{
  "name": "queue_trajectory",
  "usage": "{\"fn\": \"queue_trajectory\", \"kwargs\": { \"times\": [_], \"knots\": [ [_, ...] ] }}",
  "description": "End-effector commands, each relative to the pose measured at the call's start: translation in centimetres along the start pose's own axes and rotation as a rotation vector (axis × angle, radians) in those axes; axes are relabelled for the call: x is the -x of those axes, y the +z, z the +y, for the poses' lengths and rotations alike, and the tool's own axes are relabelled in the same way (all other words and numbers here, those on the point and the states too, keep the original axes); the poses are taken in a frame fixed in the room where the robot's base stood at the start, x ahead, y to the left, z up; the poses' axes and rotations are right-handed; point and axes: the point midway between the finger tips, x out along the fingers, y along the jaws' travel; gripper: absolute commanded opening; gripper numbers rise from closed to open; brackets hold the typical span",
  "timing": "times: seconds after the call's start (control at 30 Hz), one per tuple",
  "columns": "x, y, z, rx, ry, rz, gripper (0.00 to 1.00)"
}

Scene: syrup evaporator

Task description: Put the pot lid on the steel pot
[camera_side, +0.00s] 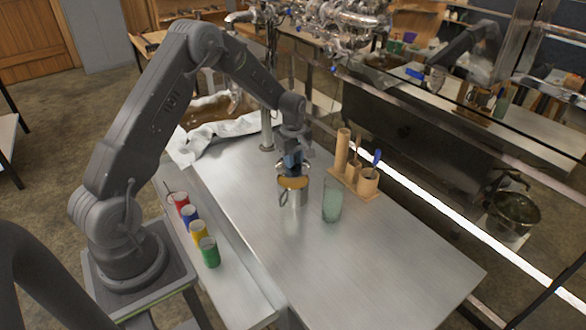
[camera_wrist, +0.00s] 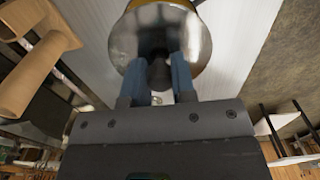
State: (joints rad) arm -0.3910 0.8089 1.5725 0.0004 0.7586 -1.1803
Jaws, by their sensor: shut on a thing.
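The steel pot (camera_side: 292,196) stands upright on the steel table, with an amber surface showing inside its rim and a handle on its left side. My gripper (camera_side: 292,163) is above the pot, pointing down. In the wrist view my blue fingers (camera_wrist: 160,72) are shut on the dark knob of the pot lid (camera_wrist: 135,38), a shiny round disc. The lid is hard to make out in the side view, mostly lost against the fingers. Amber still shows below the fingers, so the lid appears held above the rim, not seated.
A greenish glass (camera_side: 332,201) stands close to the right of the pot. Behind it is a wooden holder (camera_side: 357,186) with upright cylinders. Red, blue, yellow and green cups (camera_side: 209,252) line the left ledge. A white cloth (camera_side: 206,142) lies behind. The front table is clear.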

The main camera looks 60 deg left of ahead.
Motion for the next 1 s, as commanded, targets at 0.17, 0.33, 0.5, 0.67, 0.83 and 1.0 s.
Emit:
{"fn": "queue_trajectory", "kwargs": {
  "times": [0.17, 0.33, 0.5, 0.67, 0.83, 1.0],
  "knots": [
    [-2.2, 0.0, -0.1, 0.0, -0.004, -0.002, 0.0],
    [-3.9, 0.0, 0.0, 0.0, 0.0, 0.0, 0.0],
    [-3.9, 0.0, 0.0, 0.0, 0.001, 0.0, 0.0],
    [-4.2, 0.0, -0.1, 0.0, -0.001, -0.001, 0.0],
    [-4.7, 0.0, -0.1, 0.0, -0.001, -0.001, 0.25],
    [-4.6, 0.0, -0.1, 0.0, -0.001, -0.001, 0.41]
  ]
}}
